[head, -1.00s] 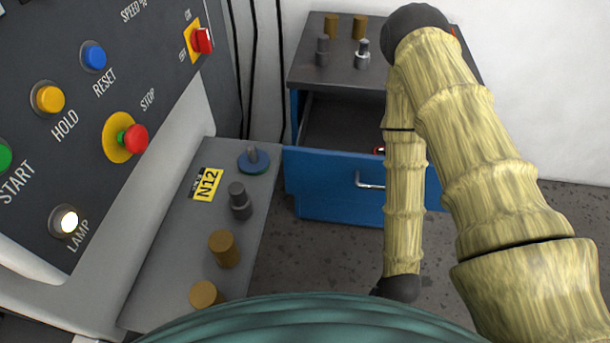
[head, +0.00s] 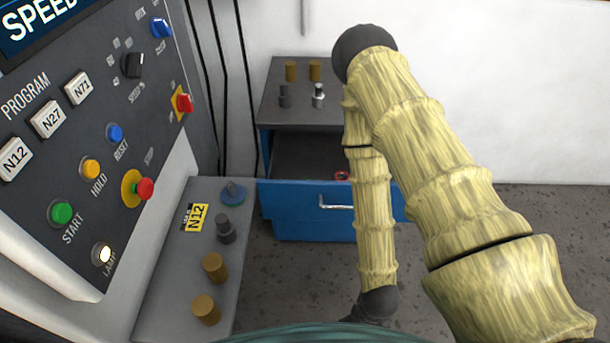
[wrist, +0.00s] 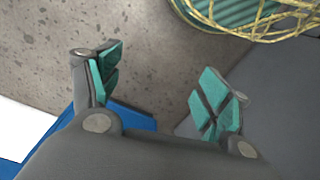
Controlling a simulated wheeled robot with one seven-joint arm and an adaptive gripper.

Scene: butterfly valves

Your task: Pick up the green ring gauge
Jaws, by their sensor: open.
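No separate green ring gauge shows clearly. On the grey bench at the machine, a blue ring (head: 233,196) sits around a short grey peg, with a thin greenish edge low on it; I cannot tell whether that edge is another ring beneath. A small red ring-like item (head: 342,175) lies in the open drawer, partly hidden by my arm. My gripper (wrist: 160,88) is open and empty in the wrist view, with teal finger pads spread wide over the floor. In the head view my arm hangs down right of the bench, and the gripper itself is hidden.
The blue drawer (head: 290,199) stands pulled out below a grey cabinet top (head: 300,112) with several pegs. The bench also holds a dark grey peg (head: 225,230), brown cylinders (head: 214,268) and a yellow N12 label (head: 195,217). The control panel (head: 50,150) rises at left. Floor at right is clear.

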